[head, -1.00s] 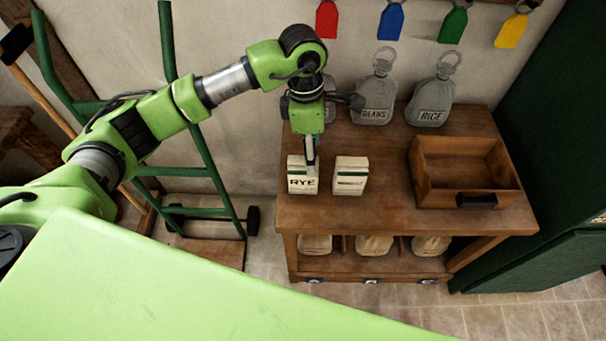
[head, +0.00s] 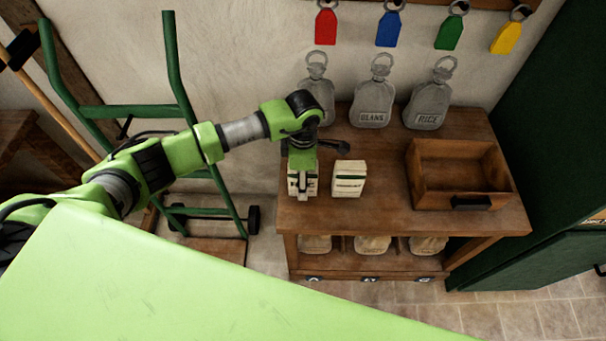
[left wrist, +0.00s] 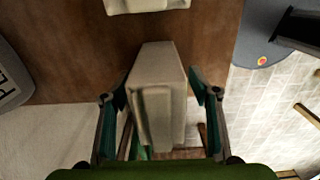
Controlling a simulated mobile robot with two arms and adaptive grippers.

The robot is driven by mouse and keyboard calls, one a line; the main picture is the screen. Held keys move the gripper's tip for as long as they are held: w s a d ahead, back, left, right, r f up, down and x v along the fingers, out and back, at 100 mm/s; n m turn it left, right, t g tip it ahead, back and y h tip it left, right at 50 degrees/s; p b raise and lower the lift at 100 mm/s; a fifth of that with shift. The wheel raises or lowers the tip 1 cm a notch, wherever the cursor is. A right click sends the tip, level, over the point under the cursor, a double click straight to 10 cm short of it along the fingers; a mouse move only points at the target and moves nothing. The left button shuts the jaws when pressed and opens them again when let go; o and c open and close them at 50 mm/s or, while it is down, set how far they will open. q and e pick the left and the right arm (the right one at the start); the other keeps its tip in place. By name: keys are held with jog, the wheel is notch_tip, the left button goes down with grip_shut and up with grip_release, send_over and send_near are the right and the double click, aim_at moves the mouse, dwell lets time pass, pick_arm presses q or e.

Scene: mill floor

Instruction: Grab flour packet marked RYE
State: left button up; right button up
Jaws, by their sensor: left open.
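The RYE flour packet (head: 313,186), cream-coloured, stands upright at the table's left front edge in the head view. Its label is largely covered by my left gripper (head: 302,184), which points down over it. In the left wrist view the packet (left wrist: 158,100) lies between the two open fingers of the gripper (left wrist: 158,84), one on each side. A gap shows at each finger, and the packet still stands on the table. A second cream packet (head: 349,179) stands just to the right, its small lettering unreadable. My right gripper is not in view.
A green hand truck (head: 165,112) stands left. Coloured tags hang above.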

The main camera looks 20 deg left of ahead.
pick_arm(q)
jog(key=shift+f, duration=0.7)
jog(key=c, duration=1.6)
jog(key=shift+o, duration=0.2)
jog(key=shift+r, duration=0.1)
jog(key=shift+w+r, duration=0.1)
